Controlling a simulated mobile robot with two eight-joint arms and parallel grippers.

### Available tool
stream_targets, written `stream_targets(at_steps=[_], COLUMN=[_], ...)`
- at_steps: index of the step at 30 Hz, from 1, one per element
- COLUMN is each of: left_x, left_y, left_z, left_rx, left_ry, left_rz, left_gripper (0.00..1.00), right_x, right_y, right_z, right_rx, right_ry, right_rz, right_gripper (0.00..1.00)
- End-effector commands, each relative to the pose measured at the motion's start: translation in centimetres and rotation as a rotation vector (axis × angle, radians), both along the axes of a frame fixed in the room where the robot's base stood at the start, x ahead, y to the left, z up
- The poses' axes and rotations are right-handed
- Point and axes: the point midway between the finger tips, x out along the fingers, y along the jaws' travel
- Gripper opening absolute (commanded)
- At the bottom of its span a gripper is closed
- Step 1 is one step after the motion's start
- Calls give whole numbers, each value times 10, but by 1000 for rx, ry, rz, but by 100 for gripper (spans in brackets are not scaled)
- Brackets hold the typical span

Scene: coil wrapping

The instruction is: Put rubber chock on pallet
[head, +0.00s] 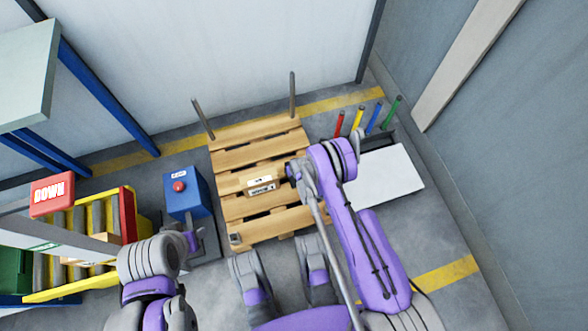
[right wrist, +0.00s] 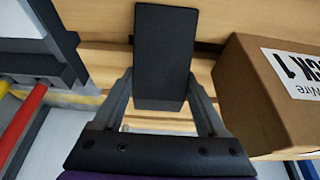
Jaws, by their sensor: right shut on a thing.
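The black rubber chock (right wrist: 165,50) is between the fingers of my right gripper (right wrist: 165,100) in the right wrist view. My right gripper is shut on it, over the slats of the wooden pallet (head: 255,155). In the head view my right gripper (head: 291,171) is above the pallet's right half; the chock is hard to make out there. I cannot tell whether the chock touches the slats. My left gripper (head: 192,241) is low at the left, off the pallet's near left corner; its jaws are too small to read.
A labelled cardboard box (right wrist: 270,100) sits on the pallet beside the chock. Two grey posts (head: 292,95) rise at the pallet's far edge. A blue box with a red button (head: 180,187) stands left. Coloured rods (head: 375,117) and a white-topped unit (head: 390,178) stand right.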

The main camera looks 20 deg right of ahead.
Motion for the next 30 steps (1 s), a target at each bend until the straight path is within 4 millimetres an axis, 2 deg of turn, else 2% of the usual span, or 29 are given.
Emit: stream_targets(at_steps=[1,2,5,13,17,30], left_x=[0,0,0,0,0,-4], left_y=[0,0,0,0,0,0], left_z=[0,0,0,0,2,19], left_rx=[0,0,0,0,0,0], left_ry=[0,0,0,0,1,0], left_rz=[0,0,0,0,0,0], left_gripper=[50,50,50,50,50,50], right_x=[0,0,0,0,-3,-37], right_y=[0,0,0,0,0,-1], right_z=[-2,-1,-1,0,10,93], right_rx=[0,0,0,0,0,0], right_ry=[0,0,0,0,0,0], right_rz=[0,0,0,0,0,0], right_gripper=[5,80,98,100,100,100])
